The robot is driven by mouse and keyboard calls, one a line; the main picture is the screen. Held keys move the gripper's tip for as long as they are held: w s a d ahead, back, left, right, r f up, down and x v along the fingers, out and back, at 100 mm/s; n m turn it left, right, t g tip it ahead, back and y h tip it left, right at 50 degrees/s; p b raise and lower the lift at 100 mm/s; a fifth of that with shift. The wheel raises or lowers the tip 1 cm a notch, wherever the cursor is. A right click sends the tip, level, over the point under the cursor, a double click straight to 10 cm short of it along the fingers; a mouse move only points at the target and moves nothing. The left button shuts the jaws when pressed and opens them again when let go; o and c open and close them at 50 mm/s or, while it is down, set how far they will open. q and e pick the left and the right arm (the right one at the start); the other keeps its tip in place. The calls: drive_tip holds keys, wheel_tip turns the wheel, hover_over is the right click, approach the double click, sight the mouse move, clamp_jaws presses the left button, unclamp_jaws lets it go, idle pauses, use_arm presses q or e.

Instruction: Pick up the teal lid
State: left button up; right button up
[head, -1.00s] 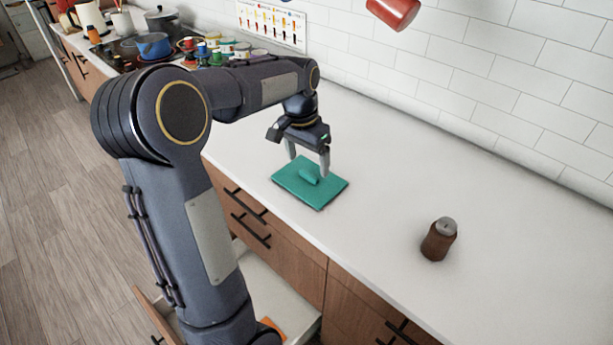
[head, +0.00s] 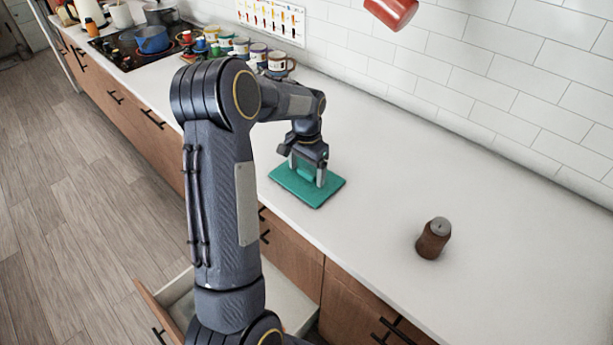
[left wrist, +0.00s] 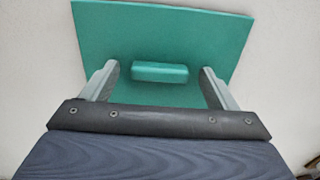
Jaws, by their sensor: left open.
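The teal lid (head: 319,192) lies flat on the white counter, a square plate with a raised bar handle in its middle. In the left wrist view the lid (left wrist: 205,35) fills the top, and its handle (left wrist: 160,72) lies between my fingers with a gap on each side. My left gripper (head: 307,178) is open just above the lid, its fingers pointing down around the handle; it also shows in the left wrist view (left wrist: 158,82). The fingers partly hide the handle in the head view. My right gripper is not in view.
A brown jar (head: 434,238) stands on the counter to the right. Several mugs (head: 259,53) and a blue pot (head: 152,40) on the stove are at the back left. An open drawer (head: 170,292) juts out below the counter. The counter around the lid is clear.

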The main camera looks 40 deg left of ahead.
use_arm(q)
drive_tip(key=shift+c, duration=0.3)
drive_tip(key=c, duration=1)
drive_tip(key=shift+r, duration=0.2)
